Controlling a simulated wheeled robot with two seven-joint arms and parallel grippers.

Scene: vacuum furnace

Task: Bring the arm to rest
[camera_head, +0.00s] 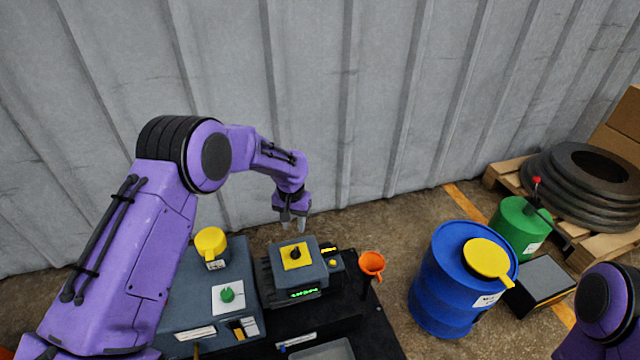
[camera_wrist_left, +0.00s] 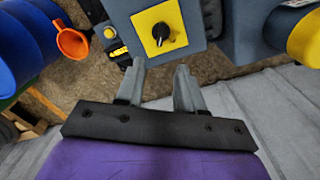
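My left arm, purple with black joints, reaches in from the left in the head view and bends down past the far side of the machine. Its gripper (camera_head: 292,220) hangs beyond the grey box with the yellow panel and black knob (camera_head: 296,254). In the left wrist view the gripper (camera_wrist_left: 160,82) has its two grey fingers apart with nothing between them. The knob (camera_wrist_left: 161,33) lies just past the fingertips there, apart from them. My right arm shows only as a purple piece at the lower right of the head view; its gripper is out of view.
A grey unit with a green knob (camera_head: 227,295) and a yellow-capped part (camera_head: 211,245) stands left of the box. An orange funnel (camera_head: 371,264), blue drum (camera_head: 440,285), green canister (camera_head: 519,229) and stacked tyres (camera_head: 585,180) are to the right. The corrugated wall (camera_head: 330,90) stands behind.

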